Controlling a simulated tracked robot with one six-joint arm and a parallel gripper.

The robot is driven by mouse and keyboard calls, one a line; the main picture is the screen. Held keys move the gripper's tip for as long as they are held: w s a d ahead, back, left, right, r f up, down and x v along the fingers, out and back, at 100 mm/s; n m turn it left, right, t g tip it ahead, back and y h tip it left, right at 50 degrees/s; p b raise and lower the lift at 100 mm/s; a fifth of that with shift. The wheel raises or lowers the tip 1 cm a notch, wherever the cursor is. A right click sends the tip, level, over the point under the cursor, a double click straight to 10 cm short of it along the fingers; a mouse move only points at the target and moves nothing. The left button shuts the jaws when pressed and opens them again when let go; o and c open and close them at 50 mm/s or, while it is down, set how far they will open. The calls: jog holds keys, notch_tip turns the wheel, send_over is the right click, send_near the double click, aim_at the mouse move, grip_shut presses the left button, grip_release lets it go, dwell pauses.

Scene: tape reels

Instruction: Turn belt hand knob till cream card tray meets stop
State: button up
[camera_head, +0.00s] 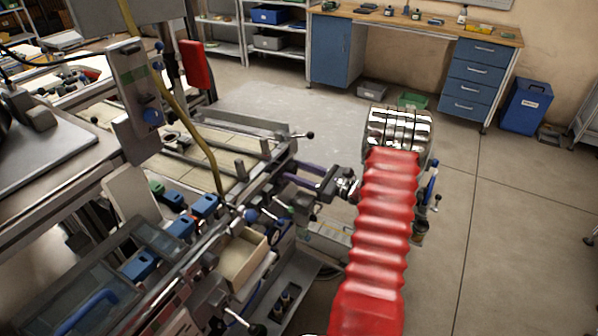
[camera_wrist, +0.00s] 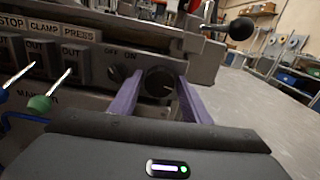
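My gripper (camera_wrist: 160,85) has purple fingers, one on each side of the knob. They look apart, with a narrow gap to the knob; whether they touch it is unclear. In the head view my gripper (camera_head: 290,174) reaches left to the machine's edge, and the knob is hidden there. A cream open-topped tray (camera_head: 243,257) sits lower left of my gripper. I cannot make out a stop.
A black ball-ended lever (camera_wrist: 240,28) sticks out right of the knob. Labelled STOP, CLAMP and PRESS switches (camera_wrist: 70,55) line the panel. The floor (camera_head: 500,190) at right is open.

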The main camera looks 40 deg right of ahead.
jog(key=c, duration=0.6)
jog(key=shift+d, duration=0.2)
jog(key=shift+c, duration=0.4)
jog(key=shift+a, duration=0.1)
jog(key=shift+m, duration=1.7)
jog(key=m, duration=0.4)
jog(key=shift+m, duration=0.3)
jog(key=m, duration=0.3)
jog(key=shift+d+m, duration=0.25)
jog(key=shift+m, duration=0.05)
jog(key=shift+d+f+m, duration=0.1)
jog(key=shift+m, duration=1.9)
